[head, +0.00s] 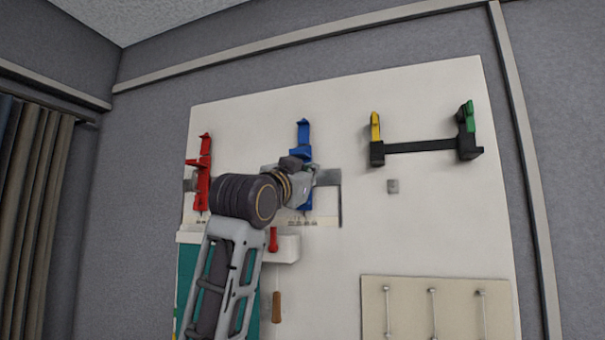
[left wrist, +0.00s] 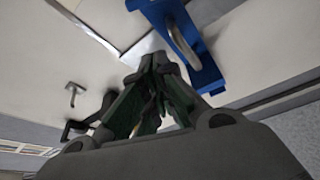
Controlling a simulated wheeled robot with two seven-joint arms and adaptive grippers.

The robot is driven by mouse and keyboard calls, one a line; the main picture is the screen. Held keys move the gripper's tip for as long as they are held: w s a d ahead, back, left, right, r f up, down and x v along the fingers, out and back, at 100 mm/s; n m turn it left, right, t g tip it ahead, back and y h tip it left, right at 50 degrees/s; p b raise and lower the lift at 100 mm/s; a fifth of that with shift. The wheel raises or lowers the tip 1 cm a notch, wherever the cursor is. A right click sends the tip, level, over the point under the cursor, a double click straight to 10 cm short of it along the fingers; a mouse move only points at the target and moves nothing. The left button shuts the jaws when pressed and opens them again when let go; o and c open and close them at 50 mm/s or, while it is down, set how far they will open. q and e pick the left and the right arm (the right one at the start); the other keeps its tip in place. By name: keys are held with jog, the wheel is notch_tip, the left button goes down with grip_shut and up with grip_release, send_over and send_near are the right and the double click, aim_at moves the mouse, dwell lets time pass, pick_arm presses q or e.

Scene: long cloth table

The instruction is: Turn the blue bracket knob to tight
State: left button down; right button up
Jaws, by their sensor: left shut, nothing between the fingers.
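The blue bracket (head: 303,133) is mounted upright on the white wall board, and its middle is hidden behind my left gripper (head: 308,182). In the left wrist view the blue bracket (left wrist: 207,72) is at the upper right, with a grey curved part (left wrist: 183,42) across it. I cannot tell whether that part is the knob, nor its setting. My left gripper (left wrist: 158,66) is shut and empty, its fingertips beside the bracket's edge; contact is unclear. My right gripper is not in view.
A red bracket (head: 204,165) hangs left of the blue one. A black bar (head: 425,146) with yellow and green ends is to the right. Below are a white ledge (head: 287,248), a hanging wooden handle (head: 277,307) and a beige hook panel (head: 408,310). The board's middle right is mostly bare.

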pick_arm(q)
jog(key=shift+w+a+f+p, duration=0.15)
jog(key=shift+w+f+p, duration=0.15)
jog(key=shift+w+f, duration=0.4)
jog(key=shift+w+a+f+p, duration=0.2)
jog(key=shift+w+f, duration=0.25)
jog(key=shift+f, duration=0.4)
jog(key=shift+s+m, duration=0.15)
jog(key=shift+m, duration=0.15)
